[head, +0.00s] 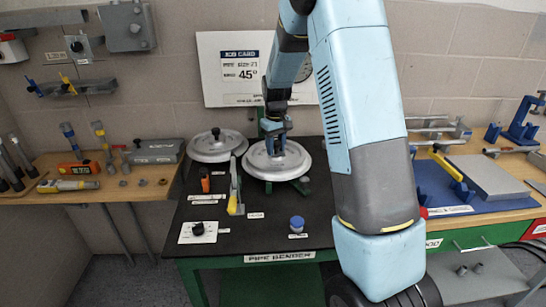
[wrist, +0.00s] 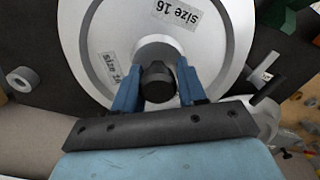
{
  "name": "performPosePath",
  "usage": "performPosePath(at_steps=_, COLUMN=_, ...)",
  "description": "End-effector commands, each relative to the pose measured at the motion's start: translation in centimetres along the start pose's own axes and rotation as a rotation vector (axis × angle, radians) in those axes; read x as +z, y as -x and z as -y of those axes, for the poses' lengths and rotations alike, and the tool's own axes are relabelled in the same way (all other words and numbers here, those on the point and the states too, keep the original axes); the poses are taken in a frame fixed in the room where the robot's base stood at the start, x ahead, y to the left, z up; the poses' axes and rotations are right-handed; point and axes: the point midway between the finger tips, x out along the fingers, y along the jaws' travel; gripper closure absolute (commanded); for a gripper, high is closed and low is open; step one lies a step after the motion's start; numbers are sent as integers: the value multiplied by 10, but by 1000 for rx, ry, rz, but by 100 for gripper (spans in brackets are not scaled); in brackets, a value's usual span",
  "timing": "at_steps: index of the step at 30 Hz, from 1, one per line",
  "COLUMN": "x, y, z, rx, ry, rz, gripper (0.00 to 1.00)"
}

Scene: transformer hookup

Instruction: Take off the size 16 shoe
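The size 16 shoe is a round pale-grey disc with "size 16" labels (wrist: 178,12), seen close up in the wrist view. In the head view it sits on the pipe bender (head: 257,167). A black knob (wrist: 158,82) stands at its centre. My gripper (wrist: 158,86) is over the disc, with one blue finger on each side of the knob; it also shows in the head view (head: 275,148). The fingers are very close to the knob, but I cannot tell whether they press on it.
A second round disc with a black knob (head: 213,154) lies to the left on the black bench top. A yellow-handled lever (head: 234,190), an orange item (head: 205,180), a blue knob (head: 297,223) and a black dial on a white plate (head: 198,230) are nearby. The front-centre bench top is mostly clear.

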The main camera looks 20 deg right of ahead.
Motion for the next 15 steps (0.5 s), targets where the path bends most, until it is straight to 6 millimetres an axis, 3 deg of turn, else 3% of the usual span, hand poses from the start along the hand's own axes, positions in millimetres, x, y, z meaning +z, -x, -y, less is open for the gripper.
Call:
performPosePath(at_steps=4, x=1, y=1, z=-5, rx=5, ry=-5, rz=0, gripper=32)
performPosePath(at_steps=15, x=1, y=0, z=-4, rx=4, ry=-3, rz=1, gripper=32)
